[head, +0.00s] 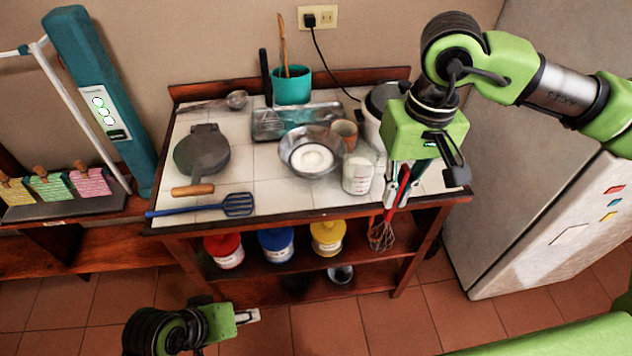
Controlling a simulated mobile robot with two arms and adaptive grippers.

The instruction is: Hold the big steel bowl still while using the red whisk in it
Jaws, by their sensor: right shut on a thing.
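The big steel bowl (288,152) stands on the tiled worktop and holds a white substance. My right gripper (397,188) is shut on the red whisk (382,235), to the right of the bowl and apart from it. The whisk hangs with its wires down, in front of the table's front right edge in the picture. My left gripper (250,316) is at the bottom left, in front of the table and well away from the bowl. Its fingers are small and seen from above, so its opening is unclear.
A glass jar (357,177) and a tan cup (345,131) stand close to the bowl's right. A metal tray (270,125) is behind it. A waffle iron (202,152) and blue spatula (200,207) lie left. Tiles in front of the bowl are clear.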

